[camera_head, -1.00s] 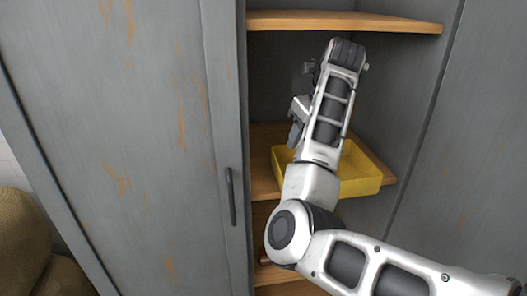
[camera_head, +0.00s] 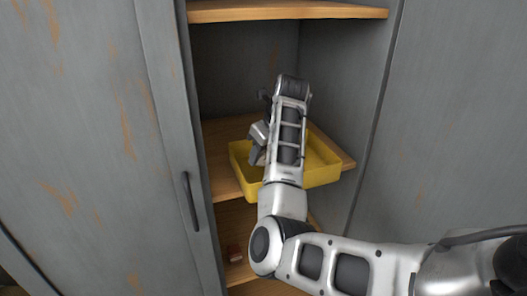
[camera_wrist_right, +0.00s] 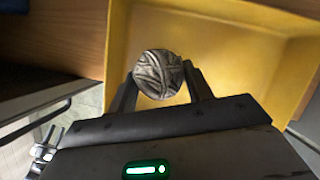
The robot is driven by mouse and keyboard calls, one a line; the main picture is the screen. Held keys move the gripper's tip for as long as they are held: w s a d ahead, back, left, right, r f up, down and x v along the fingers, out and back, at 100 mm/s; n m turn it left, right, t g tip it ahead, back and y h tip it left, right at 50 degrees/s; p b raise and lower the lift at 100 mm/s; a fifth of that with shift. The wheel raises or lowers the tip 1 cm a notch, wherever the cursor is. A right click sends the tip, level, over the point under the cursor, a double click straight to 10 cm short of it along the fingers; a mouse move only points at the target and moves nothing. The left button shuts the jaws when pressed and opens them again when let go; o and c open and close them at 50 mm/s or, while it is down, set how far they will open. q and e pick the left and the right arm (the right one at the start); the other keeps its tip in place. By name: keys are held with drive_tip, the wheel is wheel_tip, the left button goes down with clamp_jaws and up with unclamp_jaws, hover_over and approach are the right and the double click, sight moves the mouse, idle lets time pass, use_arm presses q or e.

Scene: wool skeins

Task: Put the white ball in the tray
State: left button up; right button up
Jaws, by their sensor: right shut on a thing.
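The white ball (camera_wrist_right: 158,74), a pale grey-white skein of wound yarn, is between the fingers of my right gripper (camera_wrist_right: 161,88) in the right wrist view. The gripper is shut on it. The yellow tray (camera_head: 325,174) sits on the cabinet's middle shelf in the head view. My right gripper (camera_head: 258,146) is over the left part of the tray there, and the ball is hidden. In the wrist view the tray (camera_wrist_right: 235,45) is behind the ball; I cannot tell the gap between them. My left gripper is not in view.
A wooden upper shelf (camera_head: 285,11) is above my right arm. The grey cabinet door (camera_head: 100,120) is at left and a grey panel (camera_head: 450,120) at right. The tray's visible floor looks empty.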

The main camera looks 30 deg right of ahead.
drive_tip(key=shift+f, duration=0.6)
drive_tip(key=o, duration=1)
drive_tip(key=shift+c, duration=0.2)
drive_tip(key=v, duration=1.3)
drive_tip(key=shift+w+r, duration=0.2)
